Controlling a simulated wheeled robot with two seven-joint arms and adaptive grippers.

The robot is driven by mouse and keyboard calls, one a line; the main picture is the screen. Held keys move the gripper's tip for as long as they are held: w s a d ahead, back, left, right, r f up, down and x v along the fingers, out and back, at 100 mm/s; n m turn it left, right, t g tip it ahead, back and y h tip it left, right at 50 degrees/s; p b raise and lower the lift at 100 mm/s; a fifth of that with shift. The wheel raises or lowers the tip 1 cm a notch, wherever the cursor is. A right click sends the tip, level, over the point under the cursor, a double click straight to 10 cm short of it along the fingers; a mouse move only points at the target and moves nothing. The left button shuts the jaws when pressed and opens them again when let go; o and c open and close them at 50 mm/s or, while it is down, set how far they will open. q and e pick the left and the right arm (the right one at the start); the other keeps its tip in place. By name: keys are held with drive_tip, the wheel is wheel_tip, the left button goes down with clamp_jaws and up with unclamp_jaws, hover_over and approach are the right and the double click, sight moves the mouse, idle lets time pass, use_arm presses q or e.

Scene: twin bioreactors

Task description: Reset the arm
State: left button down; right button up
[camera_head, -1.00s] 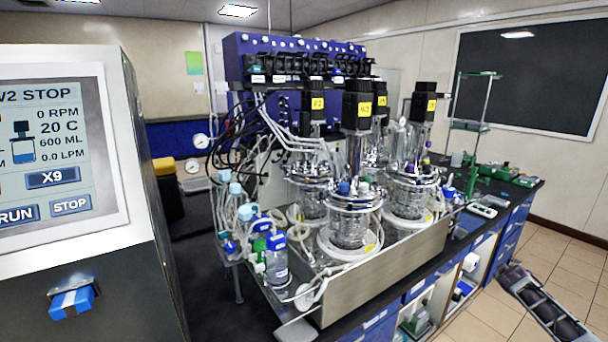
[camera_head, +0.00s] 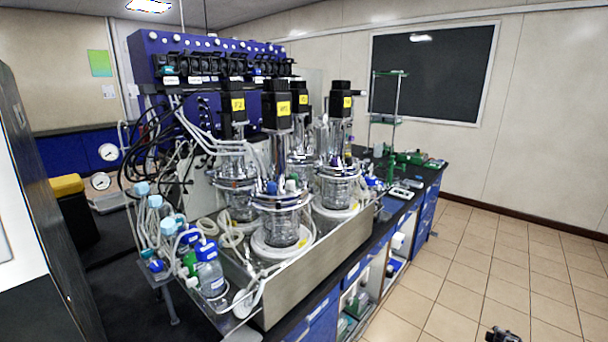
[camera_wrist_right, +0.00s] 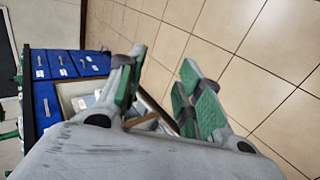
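My right gripper (camera_wrist_right: 162,78) shows in the right wrist view. Its two green-padded fingers stand apart with nothing between them, so it is open and empty. Behind it are floor tiles and the blue drawers of the bench. In the head view only a small dark piece, probably of my right arm, shows at the bottom right edge, over the floor and clear of the bench. My left arm and left gripper are not in the head view.
Glass bioreactors (camera_head: 281,212) with black motor tops stand in a steel tray (camera_head: 318,268) on the dark bench. Capped bottles (camera_head: 210,278) stand left of them. A control cabinet (camera_head: 38,215) is close at the left. The tiled floor (camera_head: 480,262) at the right is free.

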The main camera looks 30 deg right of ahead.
drive_tip(key=s+d+f+n+g, duration=0.1)
drive_tip(key=s+d+f, duration=0.1)
drive_tip(key=s, duration=0.8)
drive_tip(key=s+a+f+m+y, duration=0.1)
drive_tip(key=s+a+f+y, duration=0.3)
drive_tip(key=a+f, duration=1.45)
drive_tip(key=s+a+f+y, duration=0.1)
drive_tip(key=a+f, duration=0.3)
drive_tip(key=a, duration=1.2)
drive_tip(key=s+a+f+m+g+y, duration=0.1)
drive_tip(key=a+f, duration=0.3)
drive_tip(key=a, duration=1.2)
drive_tip(key=s+a+f+m+y, duration=0.1)
drive_tip(key=s+a+f+y, duration=0.2)
drive_tip(key=a, duration=1.3)
wheel_tip(320, 180, down, 2)
drive_tip(key=shift+s+f, duration=0.1)
drive_tip(key=shift+s, duration=0.2)
